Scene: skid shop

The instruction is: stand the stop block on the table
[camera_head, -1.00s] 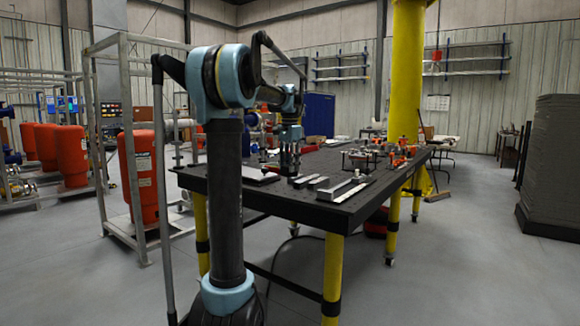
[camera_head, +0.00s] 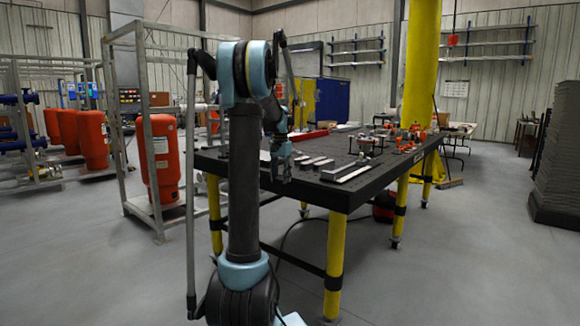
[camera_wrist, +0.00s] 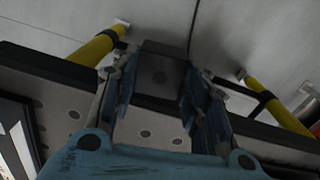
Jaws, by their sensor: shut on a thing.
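My gripper (camera_wrist: 160,95) is shut on a dark grey block with a round spot on its face, which I take to be the stop block (camera_wrist: 163,62). The fingers press on it from both sides in the wrist view. In the head view my gripper (camera_head: 281,168) hangs at the near left edge of the black table (camera_head: 325,192). The block is too dark and small there to make out. The wrist view shows the perforated tabletop (camera_wrist: 150,118) and its edge below the gripper. I cannot tell the height of the block over it.
Several metal bars (camera_head: 347,172) lie on the table right of my gripper. Orange clamps (camera_head: 408,138) and fixtures stand farther back. A grey frame (camera_head: 150,150) with an orange tank (camera_head: 160,160) stands left of the table. The floor in front is clear.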

